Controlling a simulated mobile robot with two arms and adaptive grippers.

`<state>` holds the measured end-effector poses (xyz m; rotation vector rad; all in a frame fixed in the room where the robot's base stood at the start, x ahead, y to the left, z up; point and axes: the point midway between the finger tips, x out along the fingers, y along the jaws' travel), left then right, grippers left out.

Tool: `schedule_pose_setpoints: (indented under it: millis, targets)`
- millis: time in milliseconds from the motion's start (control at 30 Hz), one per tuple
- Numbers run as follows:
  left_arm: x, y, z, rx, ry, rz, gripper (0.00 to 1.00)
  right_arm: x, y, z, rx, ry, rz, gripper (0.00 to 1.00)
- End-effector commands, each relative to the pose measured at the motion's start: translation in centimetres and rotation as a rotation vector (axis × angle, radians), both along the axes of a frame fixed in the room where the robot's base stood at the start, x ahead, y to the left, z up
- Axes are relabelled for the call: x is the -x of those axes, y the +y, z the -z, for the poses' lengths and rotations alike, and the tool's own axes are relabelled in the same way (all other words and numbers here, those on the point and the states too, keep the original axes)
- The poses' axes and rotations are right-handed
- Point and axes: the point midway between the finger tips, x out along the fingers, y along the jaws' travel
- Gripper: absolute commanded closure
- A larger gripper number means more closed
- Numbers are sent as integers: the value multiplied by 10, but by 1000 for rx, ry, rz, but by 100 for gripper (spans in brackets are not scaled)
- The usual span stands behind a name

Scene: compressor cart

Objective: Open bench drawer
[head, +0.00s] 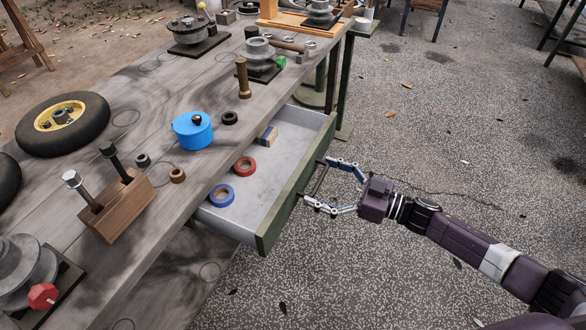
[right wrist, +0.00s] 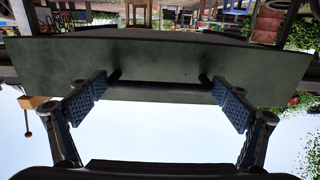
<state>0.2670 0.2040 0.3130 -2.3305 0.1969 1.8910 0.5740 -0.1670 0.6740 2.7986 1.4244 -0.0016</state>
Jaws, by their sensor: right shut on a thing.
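The bench drawer (head: 262,193) stands pulled well out from the workbench (head: 165,85). Its dark green front panel (head: 290,196) faces right in the head view. The same front panel (right wrist: 150,58) spans the right wrist view, with a dark bar handle (right wrist: 160,91) on two posts. My right gripper (head: 317,179) is at the handle, its fingers at the handle's two ends, and is shut on it. My left gripper is not in view.
On the bench top are a blue round container (head: 193,131), a wheel (head: 62,122), a wooden block with bolts (head: 117,204) and several metal parts. The speckled floor (head: 440,130) right of the drawer is clear apart from leaves.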

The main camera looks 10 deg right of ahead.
Motion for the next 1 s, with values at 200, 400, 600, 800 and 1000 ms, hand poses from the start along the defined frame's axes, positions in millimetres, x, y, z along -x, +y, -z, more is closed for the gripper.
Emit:
schedule_pose_setpoints:
  millis: [200,400,600,800,1000]
  targets:
    - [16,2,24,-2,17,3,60,23,-35,-2,1,0,3,50]
    - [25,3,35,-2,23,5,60,35,-50,-2,0,-1,1,50]
    - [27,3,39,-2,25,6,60,38,-55,-2,0,-3,2,50]
    - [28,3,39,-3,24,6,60,38,-56,-2,-1,-3,2,50]
    - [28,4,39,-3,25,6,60,38,-55,-2,-1,-3,2,0]
